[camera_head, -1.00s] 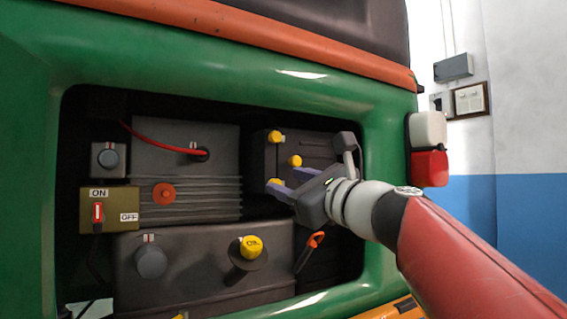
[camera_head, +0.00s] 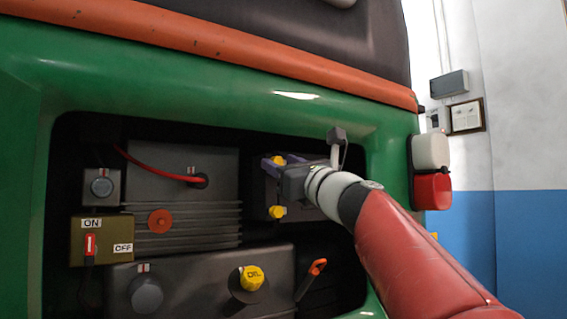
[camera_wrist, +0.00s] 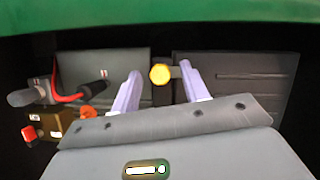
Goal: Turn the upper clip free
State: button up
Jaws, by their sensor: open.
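The upper clip's yellow knob (camera_head: 278,160) shows at the top of the dark box (camera_head: 257,190) on the right side of the bay. In the wrist view the round yellow knob (camera_wrist: 160,75) lies between the two pale purple fingers of my gripper (camera_wrist: 161,69). The fingers are open, with a visible gap on each side of the knob. In the head view my gripper (camera_head: 281,163) is at the upper clip, and its body hides part of the box. A lower yellow knob (camera_head: 277,211) sits below my gripper.
The green bay rim (camera_head: 270,112) runs close above my gripper. To the left are a finned grey block (camera_head: 180,180) with a red cable (camera_head: 150,170) and an ON/OFF switch box (camera_head: 101,240). A yellow oil cap (camera_head: 252,278) and an orange-handled dipstick (camera_head: 317,267) are below.

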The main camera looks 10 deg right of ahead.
grip_shut()
jog(key=shift+n, duration=0.5)
jog(key=n+g+y, duration=0.1)
jog(key=n, duration=0.1)
jog(key=n+g+y, duration=0.1)
jog(key=n, duration=0.2)
jog(key=shift+d, duration=0.15)
jog(key=n+g, duration=0.1)
jog(key=n, duration=0.2)
jog(key=n+g+y, duration=0.1)
jog(key=n, duration=0.2)
jog(key=shift+w+d+r, duration=0.1)
jog(key=n+g, duration=0.2)
jog(key=n, duration=0.3)
jog(key=shift+r, duration=0.15)
jog(key=shift+n+g, duration=0.6)
jog(key=shift+n, duration=0.9)
